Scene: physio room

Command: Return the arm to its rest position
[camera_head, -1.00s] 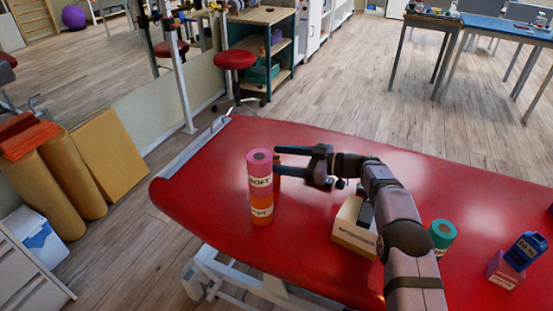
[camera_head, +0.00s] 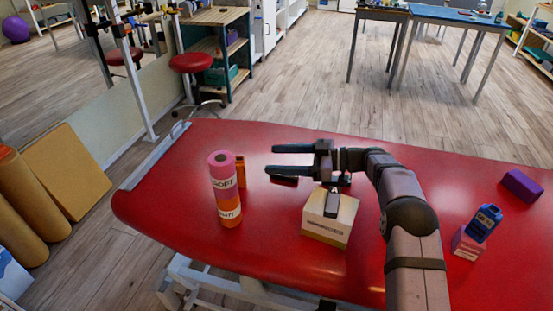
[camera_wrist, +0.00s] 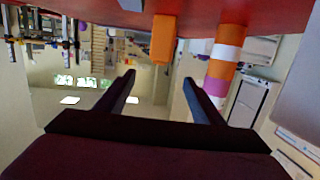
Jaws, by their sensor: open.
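My gripper (camera_head: 273,164) is open and empty above the red treatment table (camera_head: 160,205), pointing left in the head view. Left of its fingertips and apart from them stands a pink roll (camera_head: 221,165) labelled SOFT, upright on an orange roll (camera_head: 228,213). A slim orange block (camera_head: 241,172) stands just behind that stack. The wrist view appears upside down and shows the open gripper (camera_wrist: 159,78) with nothing between its fingers. The orange block (camera_wrist: 163,40) and the pink roll (camera_wrist: 215,88) are beyond the fingers there.
A cream box (camera_head: 326,228) with a dark grey item on top stands below my wrist. At right are a pink box (camera_head: 467,243) with a blue item (camera_head: 485,222) on it, and a purple block (camera_head: 521,185). The table's far middle is clear.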

